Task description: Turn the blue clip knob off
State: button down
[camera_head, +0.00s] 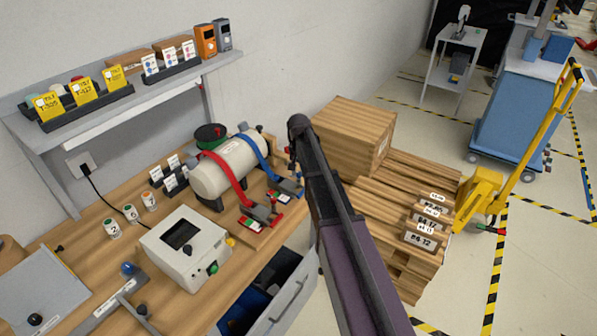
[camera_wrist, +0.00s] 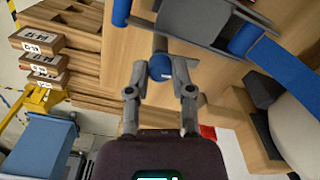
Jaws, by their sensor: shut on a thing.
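The blue clip (camera_head: 285,192) sits at the lower end of the blue strap (camera_head: 256,152), which wraps round the right part of a pale tank (camera_head: 225,168). In the wrist view the blue-ended knob (camera_wrist: 160,65) lies between the two fingertips of my gripper (camera_wrist: 158,73), which is shut on it. The knob's stem runs up to the grey clip body (camera_wrist: 200,22), and the blue strap (camera_wrist: 275,72) shows on the right. In the head view my dark arm stands just right of the clip and hides most of my gripper. Which setting the knob has cannot be told.
A red strap (camera_head: 226,174) and red clip (camera_head: 256,218) are left of the blue ones. A grey-white box (camera_head: 186,247) with a screen stands in front. An open drawer (camera_head: 285,295) juts out below. Stacked wooden pallets (camera_head: 397,215) stand right of my arm.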

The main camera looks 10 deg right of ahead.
jog(key=shift+s, duration=0.1)
jog(key=shift+c, duration=2.4)
grip_release()
jog(key=shift+n, duration=0.5)
